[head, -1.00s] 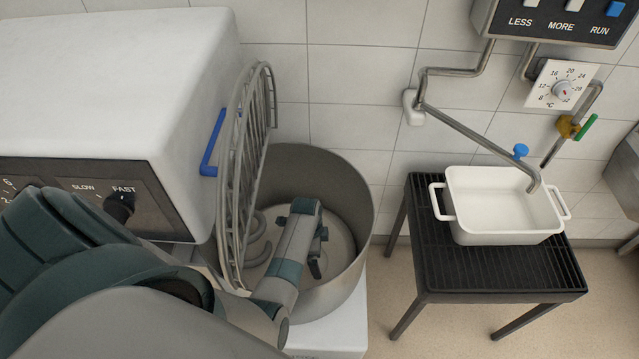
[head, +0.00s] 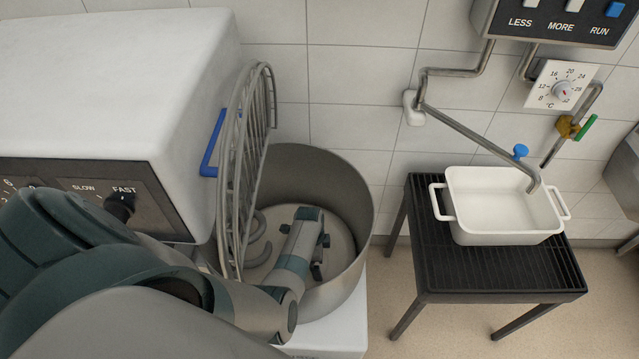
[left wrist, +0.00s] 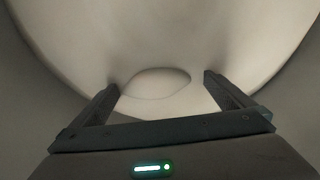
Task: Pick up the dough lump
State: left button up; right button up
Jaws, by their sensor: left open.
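The dough lump (left wrist: 157,80) shows in the left wrist view as a small pale oval on the pale bowl floor. It lies ahead of my left gripper (left wrist: 161,82), between the two fingertips in the picture. The gripper is open with nothing held, and I cannot tell how far it is from the lump. In the head view my left gripper (head: 320,256) reaches down inside the grey mixer bowl (head: 358,190). I cannot make out the lump in the head view. My right gripper is not in view.
A raised wire guard (head: 240,170) with a blue handle stands at the bowl's left. A spiral hook (head: 262,240) hangs inside the bowl. The white mixer head (head: 110,80) is at the left. A white tub (head: 500,232) stands on a black rack (head: 480,283) under a tap.

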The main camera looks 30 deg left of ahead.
pick_arm(q)
jog(key=shift+f, duration=0.15)
dwell(0.3)
jog(key=c, duration=1.2)
jog(key=shift+r, duration=5.05)
